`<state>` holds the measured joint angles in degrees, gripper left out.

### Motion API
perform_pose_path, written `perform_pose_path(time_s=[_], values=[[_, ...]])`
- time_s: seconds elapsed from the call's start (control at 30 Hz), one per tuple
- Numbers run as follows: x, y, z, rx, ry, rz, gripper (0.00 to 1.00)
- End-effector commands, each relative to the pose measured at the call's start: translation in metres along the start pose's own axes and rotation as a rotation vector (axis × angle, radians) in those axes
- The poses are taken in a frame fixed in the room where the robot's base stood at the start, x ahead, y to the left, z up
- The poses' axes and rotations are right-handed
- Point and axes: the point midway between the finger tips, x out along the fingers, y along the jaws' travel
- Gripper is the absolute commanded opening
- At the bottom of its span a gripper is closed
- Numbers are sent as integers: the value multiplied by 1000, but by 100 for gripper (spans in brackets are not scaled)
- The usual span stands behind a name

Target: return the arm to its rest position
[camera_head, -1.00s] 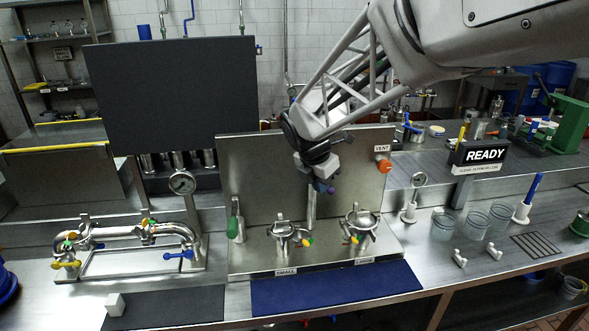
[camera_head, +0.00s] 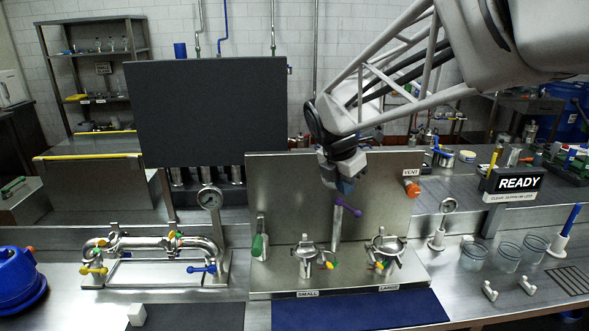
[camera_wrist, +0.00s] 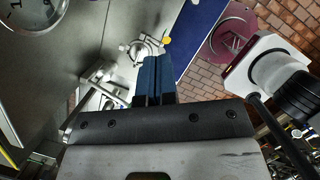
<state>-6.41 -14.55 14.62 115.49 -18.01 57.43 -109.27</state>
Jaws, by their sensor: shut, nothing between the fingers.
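My gripper (camera_head: 343,186) hangs in front of the metal back panel, above the small and large stations, with a purple valve handle (camera_head: 347,207) just below it. Its dark blue fingers (camera_wrist: 155,80) lie side by side, shut and empty, in the wrist view. My arm reaches in from the upper right of the head view. From the head view I cannot tell whether the fingers touch the purple handle; they look apart.
The small clamp (camera_head: 307,258) and large clamp (camera_head: 385,248) stand below my gripper. A pressure gauge (camera_head: 210,199), orange vent knob (camera_head: 411,188) and READY sign (camera_head: 517,184) stand around. A blue mat (camera_head: 350,311) lies bare in front. A dark board (camera_head: 207,112) rises at left.

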Motion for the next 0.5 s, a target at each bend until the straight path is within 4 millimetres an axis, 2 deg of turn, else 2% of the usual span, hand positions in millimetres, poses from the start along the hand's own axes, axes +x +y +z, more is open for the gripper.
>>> perform_pose_path(time_s=[0.27,0.5], values=[[-3,-14,-6,104,10,7,0],[-8,-51,-22,401,40,22,0]])
